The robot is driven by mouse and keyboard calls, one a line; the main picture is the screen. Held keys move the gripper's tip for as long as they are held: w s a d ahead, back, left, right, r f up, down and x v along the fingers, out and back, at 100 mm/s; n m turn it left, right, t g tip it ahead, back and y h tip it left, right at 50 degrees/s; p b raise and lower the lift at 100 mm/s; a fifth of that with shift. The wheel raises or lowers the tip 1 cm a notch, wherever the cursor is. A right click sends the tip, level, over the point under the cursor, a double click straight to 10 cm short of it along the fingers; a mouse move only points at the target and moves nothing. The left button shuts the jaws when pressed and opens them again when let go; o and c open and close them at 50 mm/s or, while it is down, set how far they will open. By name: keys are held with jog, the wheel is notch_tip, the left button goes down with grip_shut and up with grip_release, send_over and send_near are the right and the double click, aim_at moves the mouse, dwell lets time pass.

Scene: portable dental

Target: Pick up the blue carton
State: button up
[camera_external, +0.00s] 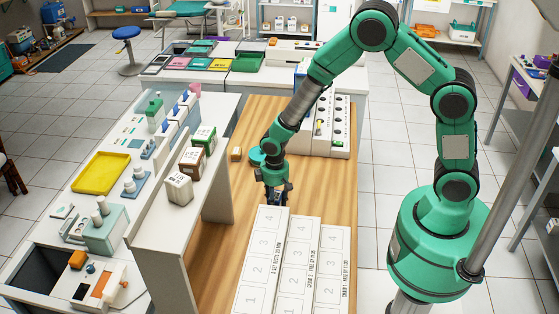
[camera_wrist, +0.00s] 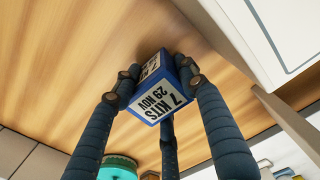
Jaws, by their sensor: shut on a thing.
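The blue carton (camera_wrist: 183,80) has white labels with dark print reading "7 KITS 29 NOV". In the wrist view it sits between the dark fingers of my gripper (camera_wrist: 160,84), which are shut on its sides near their tips. In the external view my gripper (camera_external: 277,195) points down over the wooden tabletop (camera_external: 222,238), just behind the white numbered trays. The carton cannot be made out there, and I cannot tell whether it touches the table.
White trays numbered in boxes (camera_external: 297,268) lie in front of my gripper. A teal round object (camera_external: 256,156) and a small tan block (camera_external: 237,153) are behind it. A raised white shelf with small cartons (camera_external: 179,188) stands left. Bare wood lies between shelf and trays.

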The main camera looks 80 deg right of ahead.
notch_tip(320, 180, up, 10)
jog(key=shift+p, duration=0.95)
